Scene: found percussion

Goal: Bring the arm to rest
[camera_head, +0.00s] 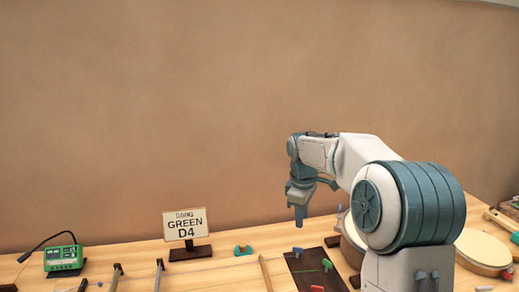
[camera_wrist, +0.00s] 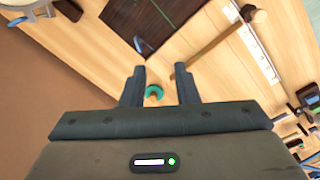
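My gripper (camera_head: 300,213) hangs above the back part of the wooden table, with its fingers pointing down. In the wrist view my gripper (camera_wrist: 160,86) shows two dark fingers set apart with nothing held between them. A small teal and orange piece (camera_wrist: 154,92) shows beyond the gap, lower down on the table. The same piece seems to be the one (camera_head: 243,250) left of the gripper in the head view. My white and blue arm is bent at the elbow and covers part of the table on the right.
A sign reading "GREEN D4" (camera_head: 185,224) stands at the back. A green device (camera_head: 63,258) is at the left. A dark brown board (camera_head: 308,268) with small coloured pieces lies in front of the gripper. Round drums (camera_head: 483,249) stand at the right. A plain wall is behind.

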